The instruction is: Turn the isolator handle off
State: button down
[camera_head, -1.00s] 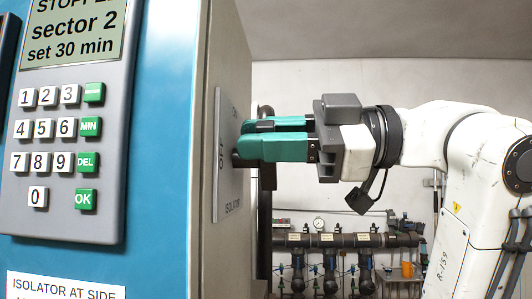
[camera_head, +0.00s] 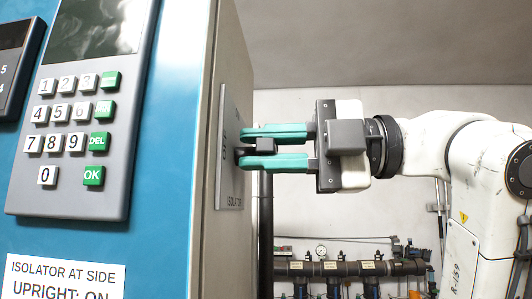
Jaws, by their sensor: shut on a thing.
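The isolator handle (camera_head: 265,146) is a black bar on the side face of the blue-fronted cabinet. Its end shows between the jaws, and it appears to lie level, pointing towards me. My gripper (camera_head: 246,147) comes from the right. Its two teal fingers lie one above and one below the handle, shut on it. The grey isolator plate (camera_head: 229,185) behind it reads "ISOLATOR" at the bottom; its other lettering is partly covered. The handle's far part and pivot are hidden by the fingers and plate angle.
The cabinet front has a keypad (camera_head: 71,130) under a dark, blank display (camera_head: 97,28). A white label (camera_head: 64,277) reads "ISOLATOR AT SIDE, UPRIGHT: ON". Dark pipework with a gauge (camera_head: 321,251) runs along the back wall. Space under my arm is open.

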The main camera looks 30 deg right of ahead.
jog(key=shift+f+n, duration=0.15)
jog(key=shift+n, duration=0.15)
dwell(0.4)
jog(key=c, duration=1.1)
grip_release()
jog(key=shift+s+d, duration=0.1)
jog(key=b+v, duration=0.1)
jog(key=v, duration=0.9)
jog(key=shift+s+d, duration=0.15)
jog(key=shift+d, duration=0.1)
